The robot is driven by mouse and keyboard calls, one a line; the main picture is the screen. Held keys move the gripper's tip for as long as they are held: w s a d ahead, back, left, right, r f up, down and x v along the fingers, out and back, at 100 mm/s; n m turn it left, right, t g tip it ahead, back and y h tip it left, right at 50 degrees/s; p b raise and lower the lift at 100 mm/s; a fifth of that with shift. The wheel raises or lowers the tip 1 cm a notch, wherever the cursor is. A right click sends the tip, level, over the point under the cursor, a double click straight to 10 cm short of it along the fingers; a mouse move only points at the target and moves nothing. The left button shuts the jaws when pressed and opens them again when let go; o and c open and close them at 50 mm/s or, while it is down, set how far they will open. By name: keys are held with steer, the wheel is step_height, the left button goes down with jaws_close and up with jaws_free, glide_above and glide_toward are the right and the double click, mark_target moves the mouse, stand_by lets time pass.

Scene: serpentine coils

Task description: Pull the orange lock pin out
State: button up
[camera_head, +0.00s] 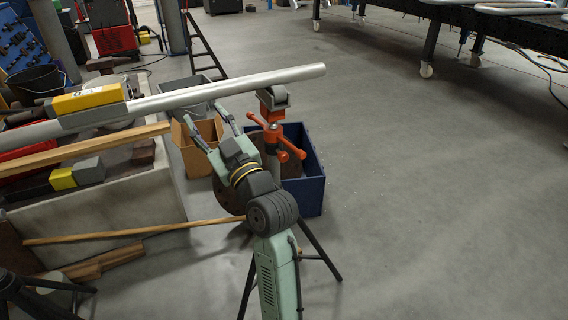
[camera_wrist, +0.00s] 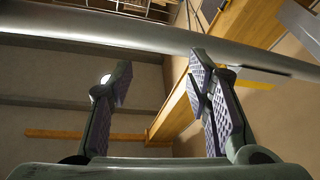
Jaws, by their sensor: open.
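The orange lock hardware (camera_head: 270,132) is on the upright of a pipe stand in the head view, just below its roller head (camera_head: 273,97). It has a collar and handle-like arms with rounded ends; I cannot tell which part is the lock pin. My gripper (camera_head: 203,114) is open and empty, to the left of the orange parts and apart from them, its fingers pointing up toward the pipe. In the wrist view my gripper (camera_wrist: 158,82) shows both fingers spread, with nothing between them. No orange pin shows in the wrist view.
A long grey pipe (camera_head: 240,86) rests across the stand, above my gripper; it also crosses the wrist view (camera_wrist: 130,30). A blue bin (camera_head: 313,183) and a cardboard box (camera_head: 199,158) stand behind my arm. Open floor lies to the right.

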steer(key=w+d+f+m+h+b, duration=0.15)
steer(key=d+f+h, duration=0.25)
steer(key=d+f, duration=0.8)
steer(key=g+h, duration=0.1)
glide_toward(284, 158)
steer(key=shift+m, duration=0.45)
steer(key=p+x, duration=0.2)
steer(key=x, duration=0.7)
steer(key=shift+r+p, duration=0.15)
steer(key=shift+p, duration=0.25)
steer(key=shift+w+a, duration=0.2)
steer(key=shift+w, duration=0.5)
steer(key=shift+c, duration=0.4)
jaws_close()
